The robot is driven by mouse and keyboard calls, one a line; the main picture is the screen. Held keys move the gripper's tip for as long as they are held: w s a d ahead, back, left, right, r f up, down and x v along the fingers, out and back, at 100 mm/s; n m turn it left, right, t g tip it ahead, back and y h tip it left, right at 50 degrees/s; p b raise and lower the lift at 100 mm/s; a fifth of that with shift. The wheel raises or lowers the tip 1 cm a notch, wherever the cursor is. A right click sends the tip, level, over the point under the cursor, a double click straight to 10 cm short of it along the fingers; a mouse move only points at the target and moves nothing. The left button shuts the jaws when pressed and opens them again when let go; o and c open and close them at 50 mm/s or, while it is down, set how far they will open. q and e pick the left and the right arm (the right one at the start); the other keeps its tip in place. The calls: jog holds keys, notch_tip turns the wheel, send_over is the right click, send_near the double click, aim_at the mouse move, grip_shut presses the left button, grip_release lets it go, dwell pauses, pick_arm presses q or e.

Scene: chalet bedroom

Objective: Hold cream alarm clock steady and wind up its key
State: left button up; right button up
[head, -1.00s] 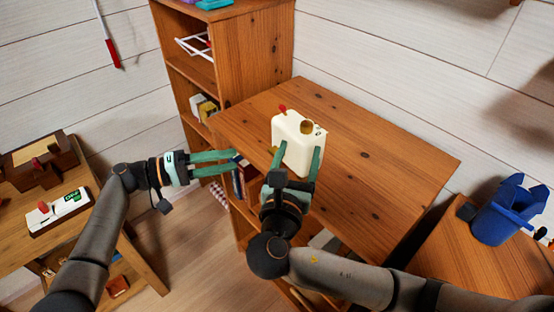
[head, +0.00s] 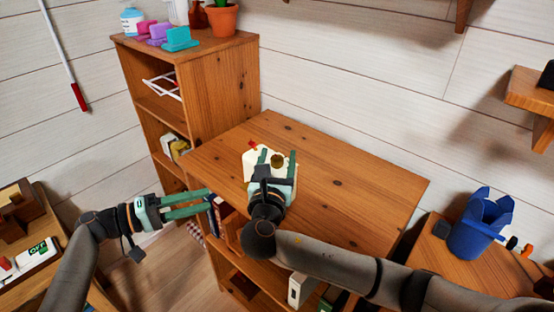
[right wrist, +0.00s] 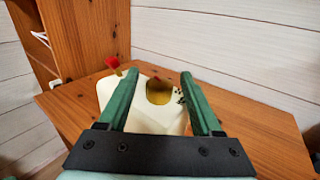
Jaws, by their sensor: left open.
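The cream alarm clock (head: 251,170) stands on the wooden desk top (head: 350,185). It has a gold-brown knob, seemingly its key (head: 277,160), on its upper face and a small red part at one corner. My right gripper (head: 277,153) is over the clock with its fingers apart. In the right wrist view the clock (right wrist: 146,120) and the knob (right wrist: 159,92) show between the two fingers, with a gap on each side of the knob. The gripper hides the clock's near part. My left gripper (head: 211,199) is open and empty, left of the desk's near edge.
A tall bookcase (head: 222,85) with pots and coloured items stands behind left. A blue bin-like container (head: 475,235) stands on a lower surface at right. Shelves with books lie below the desk top. The desk right of the clock is clear.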

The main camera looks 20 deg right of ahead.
grip_shut()
dwell(0.3)
dwell(0.9)
